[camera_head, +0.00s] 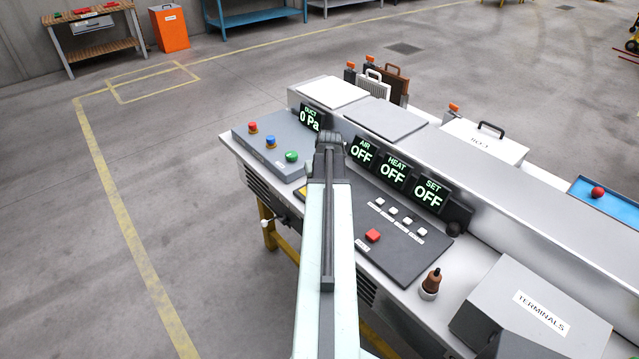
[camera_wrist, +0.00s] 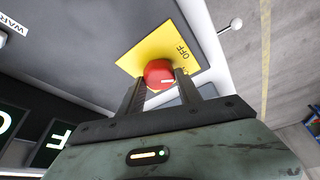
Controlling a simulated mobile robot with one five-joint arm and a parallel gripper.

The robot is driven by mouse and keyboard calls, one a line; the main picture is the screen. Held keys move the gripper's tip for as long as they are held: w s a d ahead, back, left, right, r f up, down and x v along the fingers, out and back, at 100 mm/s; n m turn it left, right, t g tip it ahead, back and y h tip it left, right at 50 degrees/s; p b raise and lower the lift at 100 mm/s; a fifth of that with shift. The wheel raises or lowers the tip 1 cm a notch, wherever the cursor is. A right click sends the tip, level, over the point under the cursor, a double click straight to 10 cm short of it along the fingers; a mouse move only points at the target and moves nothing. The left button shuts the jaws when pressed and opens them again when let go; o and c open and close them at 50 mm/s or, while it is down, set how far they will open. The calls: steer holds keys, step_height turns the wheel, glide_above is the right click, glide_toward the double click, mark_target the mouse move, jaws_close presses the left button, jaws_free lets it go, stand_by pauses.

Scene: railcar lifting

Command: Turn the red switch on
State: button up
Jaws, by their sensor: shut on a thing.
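The red switch (camera_wrist: 157,70) is a round knob on a yellow plate (camera_wrist: 160,47) in the wrist view. A pale mark on its face points toward the right of the picture. The plate bears the word OFF; another label beside the knob is partly hidden. My gripper (camera_wrist: 160,82) has one finger on each side of the knob and is shut on it. In the head view my arm hides the knob and the fingertips; only a sliver of the yellow plate (camera_head: 301,192) shows.
Displays read AIR OFF (camera_head: 361,151), HEAT OFF (camera_head: 393,172), SET OFF (camera_head: 428,192) and DUCT 0 Pa (camera_head: 310,117). A red button (camera_head: 373,236) and several white buttons lie right of my arm. A grey box (camera_head: 270,140) with coloured buttons stands left.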

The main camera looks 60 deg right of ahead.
steer(key=m, duration=0.2)
steer(key=m+g, duration=0.1)
steer(key=m, duration=0.1)
steer(key=shift+w+a+m+g+h, duration=0.1)
steer(key=shift+a+m+g+h, duration=0.05)
steer(key=shift+m+g+h, duration=0.2)
jaws_close()
jaws_free()
steer(key=o, duration=1.4)
steer(key=shift+c, duration=0.2)
steer(key=p+v, duration=0.7)
steer(key=shift+a+r, duration=0.2)
steer(key=shift+r, duration=0.15)
